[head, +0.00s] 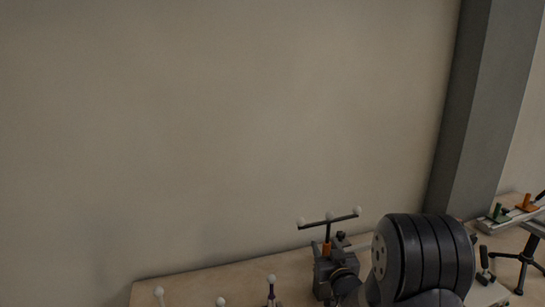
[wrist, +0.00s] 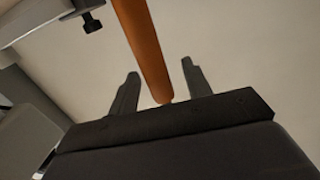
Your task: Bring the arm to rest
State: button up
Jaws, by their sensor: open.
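My gripper (wrist: 160,66) is open in the wrist view, with its two dark fingers spread apart. An orange bar (wrist: 143,40) runs down from the top of that view and shows between the fingers, with a visible gap on each side. In the head view my dark ribbed arm (head: 425,257) stands at the lower right. I cannot make out the gripper's fingers in that view.
A dark crossbar with white balls (head: 328,221) stands above the tan table (head: 200,288), just left of my arm. More white balls (head: 220,301) show at the front. A grey pillar (head: 487,100) and a rail with green and orange parts (head: 515,212) are at right.

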aim_at(329, 228)
notch_tip(329, 228, up, 2)
jog(key=shift+s+r+p, duration=0.15)
jog(key=shift+r+p, duration=0.1)
jog(key=shift+p, duration=0.55)
jog(key=shift+r+p, duration=0.7)
jog(key=shift+r, duration=1.65)
